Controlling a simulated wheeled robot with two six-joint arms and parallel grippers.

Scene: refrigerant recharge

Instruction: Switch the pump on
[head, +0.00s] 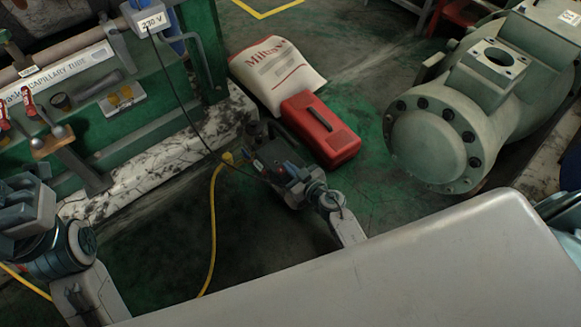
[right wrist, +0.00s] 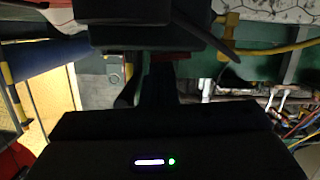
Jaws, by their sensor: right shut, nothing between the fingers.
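My right gripper (head: 262,160) reaches low over the floor beside the red case; its fingers are shut and empty. A dark object (head: 256,132), which looks like the pump, is mostly hidden behind it. A yellow hose (head: 213,215) with a yellow fitting (head: 228,158) and a black cable end there. The pump's switch cannot be made out, nor whether the gripper touches it. In the right wrist view the dark gripper (right wrist: 162,80) fills the middle, with the yellow hose (right wrist: 270,50) at upper right. My left gripper (head: 28,208) is at the left edge, its fingers unclear.
A red case (head: 320,128) and a white sack (head: 277,72) lie behind my right gripper. A green frame with a 230 V socket box (head: 150,20) stands at left. A large grey-green compressor (head: 440,135) is at right. Open green floor (head: 385,195) lies between.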

